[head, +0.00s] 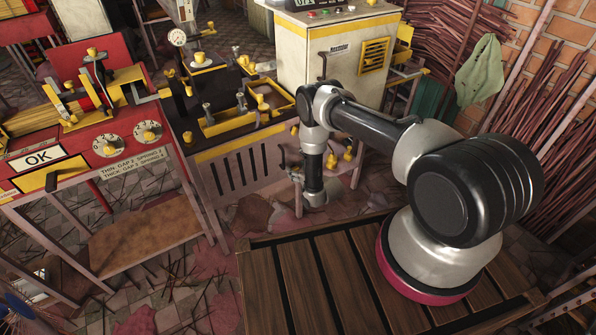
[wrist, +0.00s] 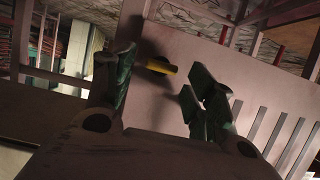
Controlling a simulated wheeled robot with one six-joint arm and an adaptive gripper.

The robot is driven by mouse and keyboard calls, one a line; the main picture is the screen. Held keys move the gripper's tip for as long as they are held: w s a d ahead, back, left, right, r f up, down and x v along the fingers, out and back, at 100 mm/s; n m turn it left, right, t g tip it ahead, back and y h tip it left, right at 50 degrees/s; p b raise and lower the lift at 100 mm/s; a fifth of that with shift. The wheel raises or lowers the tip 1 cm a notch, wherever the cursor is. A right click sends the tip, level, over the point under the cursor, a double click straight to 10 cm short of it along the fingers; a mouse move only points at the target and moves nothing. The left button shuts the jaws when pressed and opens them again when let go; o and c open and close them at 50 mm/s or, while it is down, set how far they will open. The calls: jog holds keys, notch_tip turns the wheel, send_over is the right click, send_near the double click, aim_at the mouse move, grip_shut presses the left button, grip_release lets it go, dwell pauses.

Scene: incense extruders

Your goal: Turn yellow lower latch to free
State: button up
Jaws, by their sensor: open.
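In the wrist view, a yellow latch handle (wrist: 160,66) sits on a dark round mount against a pale panel. It lies roughly sideways, tilted slightly down to the right. My gripper (wrist: 157,78) is open, with one dark green finger left of the latch and the other to its right. The latch appears between and beyond the fingertips, and I see no contact. In the head view, my arm reaches down beside the extruder's pale slotted front panel (head: 240,178). There the fingers and this latch are hard to make out.
A red machine (head: 60,165) with dials and an OK sign stands at the left. A cream control cabinet (head: 335,60) stands behind my arm. Stick bundles (head: 450,45) and a green cloth (head: 479,70) are at the right. Table legs crowd the latch area.

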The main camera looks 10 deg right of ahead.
jog(key=shift+w+a+f, duration=0.1)
jog(key=shift+w, duration=0.05)
jog(key=c, duration=1)
jog(key=shift+a, duration=0.1)
jog(key=shift+a+n+h, duration=0.15)
jog(key=shift+n+h, duration=0.45)
jog(key=shift+n, duration=0.2)
jog(key=shift+s+a+f+n+t+h, duration=0.15)
jog(key=shift+n+t+h, duration=0.55)
jog(key=shift+n, duration=0.85)
jog(key=shift+s+a+f+n+t+h, duration=0.1)
jog(key=shift+a+f+n+t+h, duration=0.15)
jog(key=shift+n+t+h, duration=0.85)
jog(key=shift+s+a+f+n+t+h, duration=0.1)
jog(key=shift+f+n+h, duration=0.15)
jog(key=shift+n, duration=1.7)
